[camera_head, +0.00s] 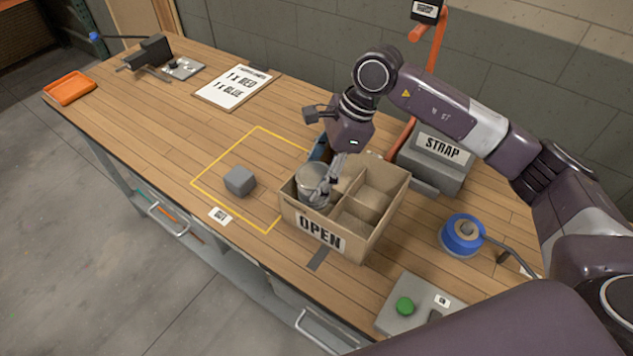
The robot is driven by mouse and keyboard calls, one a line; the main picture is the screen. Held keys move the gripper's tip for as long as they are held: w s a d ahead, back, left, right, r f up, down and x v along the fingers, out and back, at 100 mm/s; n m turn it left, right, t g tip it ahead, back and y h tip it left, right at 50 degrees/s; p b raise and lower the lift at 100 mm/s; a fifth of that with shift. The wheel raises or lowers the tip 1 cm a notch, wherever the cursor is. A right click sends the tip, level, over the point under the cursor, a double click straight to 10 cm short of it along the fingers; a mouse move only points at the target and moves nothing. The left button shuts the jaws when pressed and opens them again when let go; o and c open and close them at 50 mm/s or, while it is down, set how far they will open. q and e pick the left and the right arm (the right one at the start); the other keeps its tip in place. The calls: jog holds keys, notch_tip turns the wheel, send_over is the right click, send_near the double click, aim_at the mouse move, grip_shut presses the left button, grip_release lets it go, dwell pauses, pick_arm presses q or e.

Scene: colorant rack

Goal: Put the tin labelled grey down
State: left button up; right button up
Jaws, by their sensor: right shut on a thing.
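A silver-grey tin (311,177) is held in my right gripper (325,187). The gripper points down and its fingers are shut on the tin. The tin is at the left side of an open cardboard box (321,234) with dividers, labelled OPEN. I cannot tell whether the tin rests on the compartment floor or hangs above it. No label can be read on the tin. My left gripper is not in view.
A grey cube (240,181) stands inside a yellow outline, left of the box. A STRAP machine (435,165), blue tape roll (462,234) and green-button panel (404,306) are to the right. A paper sheet (233,87) and orange tray (70,88) lie farther left. The bench between is clear.

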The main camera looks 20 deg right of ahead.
notch_tip(320, 180, down, 3)
jog(key=shift+r+p, duration=0.15)
jog(key=shift+p, duration=0.2)
jog(key=shift+f, duration=0.3)
jog(key=shift+f+b, duration=0.6)
jog(key=shift+b, duration=0.25)
jog(key=o, duration=1.1)
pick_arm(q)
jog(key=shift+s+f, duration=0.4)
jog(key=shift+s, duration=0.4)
pick_arm(e)
jog(key=shift+o, duration=0.2)
